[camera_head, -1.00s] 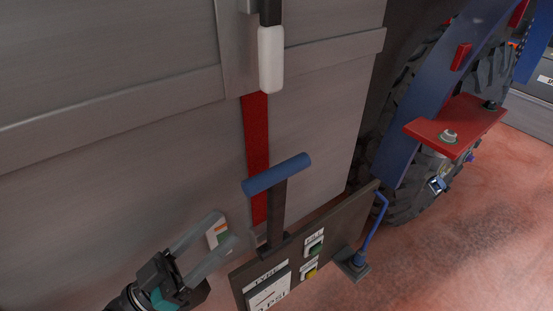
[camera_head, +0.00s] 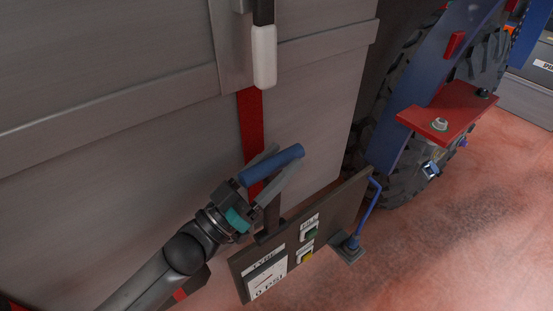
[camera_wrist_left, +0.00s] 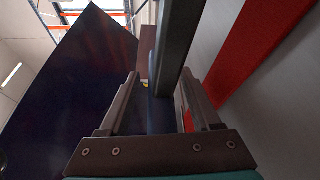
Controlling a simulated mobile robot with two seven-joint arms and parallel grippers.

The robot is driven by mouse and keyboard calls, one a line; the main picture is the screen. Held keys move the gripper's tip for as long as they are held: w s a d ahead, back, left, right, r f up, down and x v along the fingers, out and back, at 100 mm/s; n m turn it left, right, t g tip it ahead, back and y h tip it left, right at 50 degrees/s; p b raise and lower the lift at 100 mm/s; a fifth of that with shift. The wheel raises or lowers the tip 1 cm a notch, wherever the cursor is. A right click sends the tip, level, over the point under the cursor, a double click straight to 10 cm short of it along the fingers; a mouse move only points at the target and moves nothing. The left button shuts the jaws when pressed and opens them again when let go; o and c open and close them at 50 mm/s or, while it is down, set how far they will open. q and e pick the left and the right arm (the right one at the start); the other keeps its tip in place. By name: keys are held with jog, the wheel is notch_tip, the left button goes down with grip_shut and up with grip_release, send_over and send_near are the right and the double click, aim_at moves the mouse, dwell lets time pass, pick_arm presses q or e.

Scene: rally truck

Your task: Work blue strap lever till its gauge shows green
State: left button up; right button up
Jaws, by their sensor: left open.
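The strap lever has a blue crossbar handle (camera_head: 286,157) on a dark upright stem (camera_head: 271,218), in front of the red strap (camera_head: 250,118) on the grey truck side. My left gripper (camera_head: 284,167) is open, with one finger on each side of the blue handle. It does not visibly clamp it. In the left wrist view, the fingers (camera_wrist_left: 160,98) stand apart, with a dark bar (camera_wrist_left: 177,45) between or just beyond them and the red strap (camera_wrist_left: 252,55) to the right. No strap gauge shows now; my left arm covers the side left of the lever. My right gripper is out of view.
A dark panel (camera_head: 340,208) below the lever carries a tyre gauge card (camera_head: 267,283) reading 0 PSI, a green button (camera_head: 311,233) and a yellow button (camera_head: 305,256). A white-gripped lever (camera_head: 264,57) hangs above. A red bracket (camera_head: 422,123) and tyre stand right.

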pick_arm(q)
grip_shut()
dwell(0.6)
dwell(0.9)
